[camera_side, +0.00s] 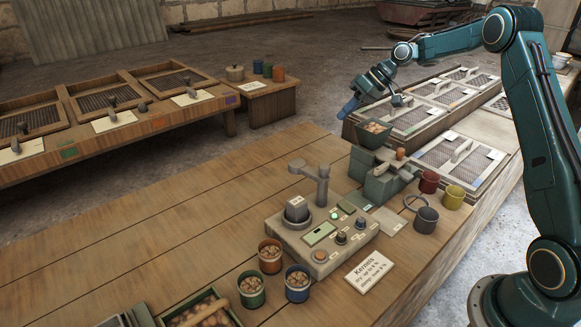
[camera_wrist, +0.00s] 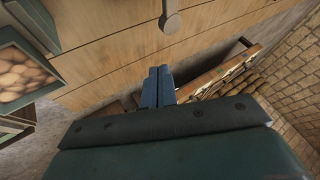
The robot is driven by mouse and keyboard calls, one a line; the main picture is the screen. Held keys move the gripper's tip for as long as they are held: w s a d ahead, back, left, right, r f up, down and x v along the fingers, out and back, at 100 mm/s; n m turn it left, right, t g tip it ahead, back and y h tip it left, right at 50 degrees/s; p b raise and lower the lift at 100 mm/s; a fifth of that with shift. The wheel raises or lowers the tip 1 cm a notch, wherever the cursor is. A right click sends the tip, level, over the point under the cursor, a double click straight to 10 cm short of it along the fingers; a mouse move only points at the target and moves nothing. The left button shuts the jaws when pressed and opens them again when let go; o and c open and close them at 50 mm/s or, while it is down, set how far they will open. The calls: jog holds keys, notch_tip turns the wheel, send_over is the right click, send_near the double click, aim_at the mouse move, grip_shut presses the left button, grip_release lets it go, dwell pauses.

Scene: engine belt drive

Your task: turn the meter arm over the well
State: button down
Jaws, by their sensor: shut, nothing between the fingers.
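The meter (camera_side: 318,235) is a grey box on the wooden table in the side view, with a small display, knobs and a lit green button. Its post carries the meter arm (camera_side: 309,170), which reaches left and ends in a round head. My gripper (camera_side: 349,106) is shut, empty and above the table, apart from the meter. The wrist view shows its blue fingers (camera_wrist: 157,85) together and a grey round-ended rod (camera_wrist: 170,20) beyond.
A green mill (camera_side: 380,183) with a nut-filled hopper (camera_side: 375,132) stands right of the meter, below my gripper. Cups of nuts (camera_side: 270,256) stand in front of the meter, near a label card (camera_side: 370,271). Red, yellow and grey mugs (camera_side: 427,219) stand right. The left tabletop is clear.

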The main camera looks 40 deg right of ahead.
aim_at(308, 177)
jog(key=f, duration=0.1)
jog(key=d+f, duration=0.1)
jog(key=f, duration=0.3)
jog(key=shift+s+d, duration=0.15)
jog(key=shift+s, duration=0.2)
jog(key=w+a+f, duration=0.3)
jog(key=a+f, duration=0.4)
jog(key=a, duration=0.1)
jog(key=shift+w+a+f, duration=0.35)
jog(key=shift+a+f, duration=0.05)
